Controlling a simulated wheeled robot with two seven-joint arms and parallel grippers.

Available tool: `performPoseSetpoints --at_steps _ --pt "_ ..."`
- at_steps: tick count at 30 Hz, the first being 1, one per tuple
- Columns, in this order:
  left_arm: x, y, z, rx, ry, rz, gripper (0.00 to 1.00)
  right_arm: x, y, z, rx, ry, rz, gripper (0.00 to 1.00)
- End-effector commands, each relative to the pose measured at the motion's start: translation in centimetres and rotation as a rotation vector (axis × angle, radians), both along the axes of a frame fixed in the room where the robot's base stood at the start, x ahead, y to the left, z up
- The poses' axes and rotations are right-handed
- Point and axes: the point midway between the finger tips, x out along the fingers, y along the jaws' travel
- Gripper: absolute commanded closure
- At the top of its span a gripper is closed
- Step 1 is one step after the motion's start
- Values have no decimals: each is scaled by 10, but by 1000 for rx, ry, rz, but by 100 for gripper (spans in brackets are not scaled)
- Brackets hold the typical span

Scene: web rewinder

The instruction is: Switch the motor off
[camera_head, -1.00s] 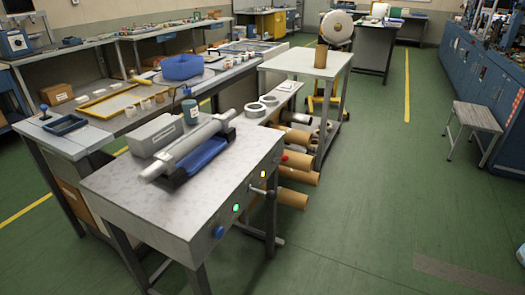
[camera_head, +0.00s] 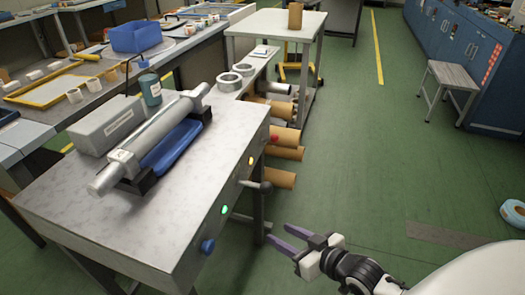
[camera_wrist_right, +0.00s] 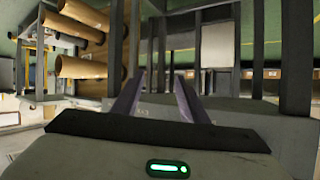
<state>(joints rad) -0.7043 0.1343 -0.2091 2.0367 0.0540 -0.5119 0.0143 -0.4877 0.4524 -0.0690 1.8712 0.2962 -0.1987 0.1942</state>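The rewinder bench (camera_head: 60,200) stands at left with a grey metal roller (camera_head: 150,138) over a blue trough. Its front panel carries a blue knob (camera_head: 208,246), a lit green button (camera_head: 224,210), a crank with a dark handle (camera_head: 262,186), a small yellow light (camera_head: 250,160) and a red button (camera_head: 275,138). My right gripper (camera_head: 278,237) is open and empty, to the right of the panel and apart from it. Its two purple fingers also show spread in the right wrist view (camera_wrist_right: 160,78). My left gripper is out of view.
Cardboard cores (camera_head: 284,136) lie on a rack behind the bench. A white-topped table (camera_head: 265,22) stands beyond. A stool (camera_head: 452,76) and blue cabinets (camera_head: 475,45) are at right. A blue roll (camera_head: 513,214) lies at the right edge.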

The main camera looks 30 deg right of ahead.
Motion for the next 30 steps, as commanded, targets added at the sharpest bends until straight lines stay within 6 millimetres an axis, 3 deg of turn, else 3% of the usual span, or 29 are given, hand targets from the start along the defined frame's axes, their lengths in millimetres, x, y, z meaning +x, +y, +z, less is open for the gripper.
performPoseSetpoints --at_steps 1,3,6,9,13,30 --pt "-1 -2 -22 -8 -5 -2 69 32 -33 6 7 -90 -16 60" --pt "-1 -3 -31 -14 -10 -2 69 64 -67 37 41 -198 -40 60" --pt "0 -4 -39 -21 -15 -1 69 94 -103 82 83 -324 -60 60" --pt "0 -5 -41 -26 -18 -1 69 109 -122 114 109 -399 -68 60" --pt "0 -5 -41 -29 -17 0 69 120 -129 128 125 -430 -73 60" --pt "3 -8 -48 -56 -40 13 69 199 -119 127 124 -427 -73 60"
